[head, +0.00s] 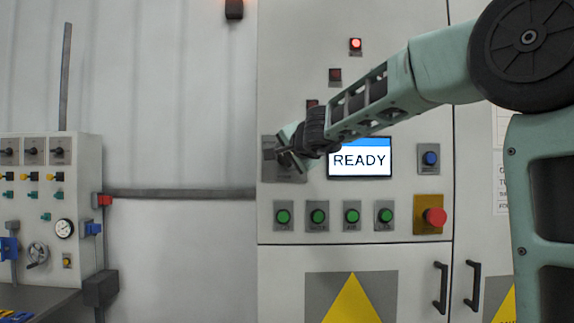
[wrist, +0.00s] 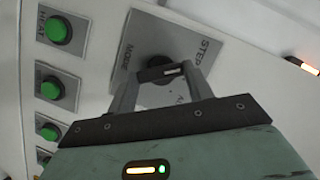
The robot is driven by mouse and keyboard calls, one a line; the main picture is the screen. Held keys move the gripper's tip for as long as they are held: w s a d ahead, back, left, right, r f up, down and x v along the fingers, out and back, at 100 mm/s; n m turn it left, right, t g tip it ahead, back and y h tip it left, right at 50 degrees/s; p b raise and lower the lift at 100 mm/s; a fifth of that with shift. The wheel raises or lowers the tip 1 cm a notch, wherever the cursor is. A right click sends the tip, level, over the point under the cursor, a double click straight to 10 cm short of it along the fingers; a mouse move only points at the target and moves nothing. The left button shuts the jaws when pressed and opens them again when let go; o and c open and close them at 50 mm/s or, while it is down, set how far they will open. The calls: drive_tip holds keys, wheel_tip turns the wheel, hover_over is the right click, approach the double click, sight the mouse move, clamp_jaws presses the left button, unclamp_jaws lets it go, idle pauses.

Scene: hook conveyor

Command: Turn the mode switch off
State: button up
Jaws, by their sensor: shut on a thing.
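The mode switch is a dark knob (wrist: 156,73) on a grey plate (wrist: 150,38) lettered MODE and STEP, with a third label partly hidden. My gripper (wrist: 160,76) is shut on the knob, one finger on each side of it. In the head view, my gripper (head: 287,152) reaches the switch's grey plate (head: 268,144) at the left edge of the cabinet, left of the READY screen. The gripper hides most of the plate there, and I cannot tell which position the knob points to.
The READY screen (head: 359,158) is just right of my gripper. Several green buttons (head: 283,216) run in a row below. A red emergency button (head: 434,216) and a blue button (head: 430,158) are further right. A panel with a gauge (head: 64,228) stands at the left.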

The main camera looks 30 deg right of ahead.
drive_tip(key=m+b, duration=0.1)
drive_tip(key=b, duration=0.1)
drive_tip(key=f+m+t+b, duration=0.1)
drive_tip(key=b, duration=0.2)
drive_tip(key=shift+f+m+y, duration=0.1)
drive_tip(key=shift+m+y, duration=0.2)
drive_tip(key=shift+m, duration=0.1)
drive_tip(key=m+t+b, duration=0.1)
drive_tip(key=b, duration=0.2)
drive_tip(key=shift+m, duration=0.3)
drive_tip(key=shift+d+m+b, duration=0.1)
drive_tip(key=shift+m+b, duration=0.3)
drive_tip(key=shift+b, duration=0.55)
drive_tip(key=shift+r+t, duration=0.25)
drive_tip(key=shift+t, duration=0.05)
drive_tip(key=o, duration=1)
drive_tip(key=shift+s, duration=0.15)
